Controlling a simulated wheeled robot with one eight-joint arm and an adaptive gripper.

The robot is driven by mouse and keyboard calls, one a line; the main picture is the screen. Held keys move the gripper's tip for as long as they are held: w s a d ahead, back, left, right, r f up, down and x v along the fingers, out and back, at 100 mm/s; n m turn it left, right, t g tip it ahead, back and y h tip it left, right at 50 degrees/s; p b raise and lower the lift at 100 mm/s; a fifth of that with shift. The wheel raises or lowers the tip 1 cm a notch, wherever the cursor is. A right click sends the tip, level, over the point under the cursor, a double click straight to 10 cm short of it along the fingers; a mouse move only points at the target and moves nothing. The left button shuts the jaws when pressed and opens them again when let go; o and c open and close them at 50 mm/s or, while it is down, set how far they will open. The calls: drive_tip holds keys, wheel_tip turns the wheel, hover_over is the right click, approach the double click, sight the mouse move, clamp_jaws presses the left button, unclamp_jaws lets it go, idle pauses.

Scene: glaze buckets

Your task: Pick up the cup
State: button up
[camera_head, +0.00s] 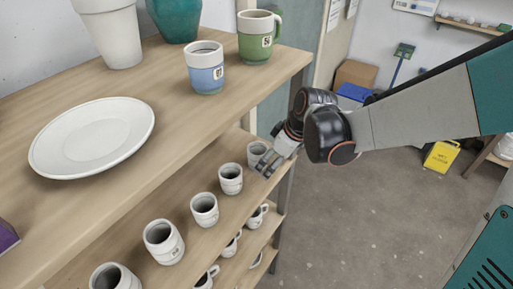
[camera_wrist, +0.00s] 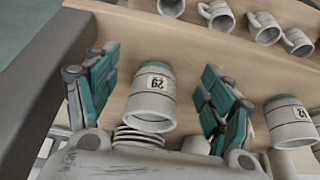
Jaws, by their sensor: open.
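Several grey-white cups stand on the middle shelf. Gaps show on both sides and the cup is not gripped. Its neighbour (camera_head: 231,179) also shows at right in the wrist view (camera_wrist: 289,122).
The top shelf (camera_head: 180,140) holds a white plate (camera_head: 92,137), a blue cup (camera_head: 205,68), a green mug (camera_head: 258,38) and pots. A lower shelf carries mugs (camera_head: 258,215). A shelf post (camera_wrist: 45,85) stands close beside my fingers. The floor at right is mostly open.

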drive_tip(key=w+a, duration=0.1)
drive_tip(key=a, duration=0.1)
drive_tip(key=w+a, duration=0.2)
drive_tip(key=shift+w+a+f, duration=0.1)
drive_tip(key=shift+f, duration=0.1)
drive_tip(key=shift+f+b, duration=0.3)
drive_tip(key=c, duration=1.3)
